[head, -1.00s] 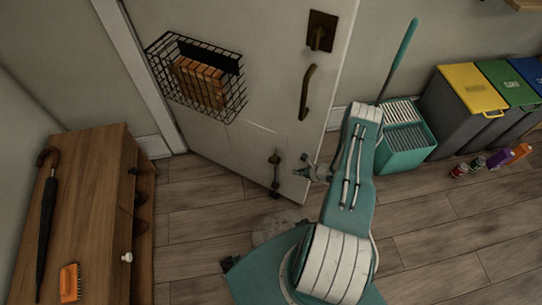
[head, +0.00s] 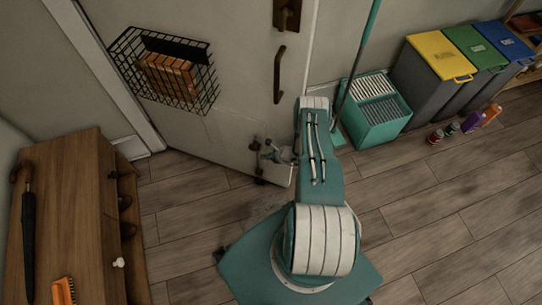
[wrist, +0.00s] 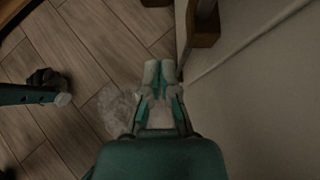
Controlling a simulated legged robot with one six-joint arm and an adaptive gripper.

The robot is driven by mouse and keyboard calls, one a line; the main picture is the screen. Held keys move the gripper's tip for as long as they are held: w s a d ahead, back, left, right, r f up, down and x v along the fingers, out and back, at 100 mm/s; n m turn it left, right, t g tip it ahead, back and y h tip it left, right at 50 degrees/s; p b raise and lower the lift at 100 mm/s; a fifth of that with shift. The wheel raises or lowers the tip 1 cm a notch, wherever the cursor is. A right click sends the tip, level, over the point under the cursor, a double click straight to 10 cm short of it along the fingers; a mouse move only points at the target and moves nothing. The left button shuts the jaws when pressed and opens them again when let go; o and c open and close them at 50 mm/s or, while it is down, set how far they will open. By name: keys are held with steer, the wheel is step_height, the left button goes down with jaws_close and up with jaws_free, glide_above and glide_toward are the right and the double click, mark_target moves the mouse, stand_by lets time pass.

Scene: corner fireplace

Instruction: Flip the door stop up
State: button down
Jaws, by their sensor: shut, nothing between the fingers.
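The door stop (head: 259,172) is a small dark bronze fitting low on the white door (head: 222,130), near its free edge. In the head view its lower part hangs down close to the floor. My gripper (head: 266,153) is at its upper part and partly covers it; I cannot tell whether they touch. In the wrist view my gripper (wrist: 160,70) points forward, its two pale fingertips together and empty. A brown piece, seemingly the door stop (wrist: 206,38), is just ahead and right of the fingertips, against the door face (wrist: 255,85).
A wire basket (head: 165,72) and a pull handle (head: 279,75) are on the door. A wooden cabinet (head: 65,215) stands left. A teal mop bucket (head: 375,112), bins (head: 430,75) and small bottles (head: 474,122) stand right. The floor (head: 430,210) at right front is clear.

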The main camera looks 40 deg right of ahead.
steer(key=shift+w+a+r, duration=0.45)
steer(key=shift+w+r, duration=0.15)
steer(key=shift+w, duration=0.05)
steer(key=shift+w+a+r, duration=0.45)
steer(key=shift+w+r, duration=0.15)
steer(key=shift+r, duration=1.85)
steer(key=shift+f, duration=0.15)
glide_toward(256, 147)
steer(key=f, duration=0.1)
steer(key=s+f, duration=0.1)
steer(key=s+d+f, duration=0.1)
steer(key=shift+f, duration=0.2)
